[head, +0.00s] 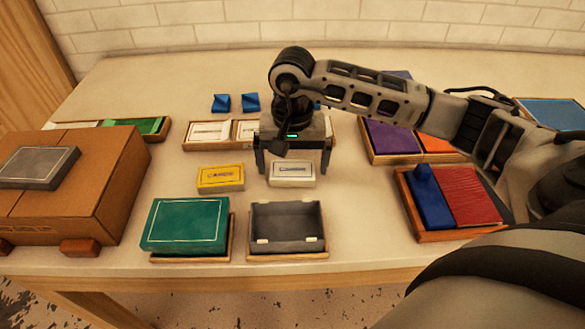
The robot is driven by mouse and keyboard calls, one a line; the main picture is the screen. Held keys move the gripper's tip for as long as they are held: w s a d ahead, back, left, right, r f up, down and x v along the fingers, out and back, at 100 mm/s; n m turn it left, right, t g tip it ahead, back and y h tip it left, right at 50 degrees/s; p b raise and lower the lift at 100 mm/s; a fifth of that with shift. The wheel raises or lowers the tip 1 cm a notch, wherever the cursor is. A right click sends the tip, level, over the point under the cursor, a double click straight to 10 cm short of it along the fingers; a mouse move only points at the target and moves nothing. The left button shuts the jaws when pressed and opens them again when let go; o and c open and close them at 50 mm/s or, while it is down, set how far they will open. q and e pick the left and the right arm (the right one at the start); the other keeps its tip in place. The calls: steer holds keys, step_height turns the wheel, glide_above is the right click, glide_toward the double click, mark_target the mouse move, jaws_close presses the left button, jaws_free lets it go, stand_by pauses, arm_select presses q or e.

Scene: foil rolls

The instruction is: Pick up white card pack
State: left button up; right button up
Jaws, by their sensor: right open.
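The white card pack (292,174) lies on the table near the middle, behind a grey open tray. My right gripper (293,171) is above it, pointing down, with its two fingers apart. The fingers come down near the left and right ends of the pack. I cannot tell whether they touch it. The pack's front face shows between the fingers, and its rear is partly hidden. My left gripper is not in view.
A yellow card pack (220,179) lies just left of the white one. The grey tray (287,229) and a green box (186,224) stand in front. A cardboard box (105,190) is at left. Wooden trays (220,146) stand behind; a red and blue set (455,195) is right.

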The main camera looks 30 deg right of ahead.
steer(key=shift+f, duration=0.25)
steer(key=c, duration=0.9)
steer(key=shift+r, duration=0.1)
steer(key=shift+c, duration=0.2)
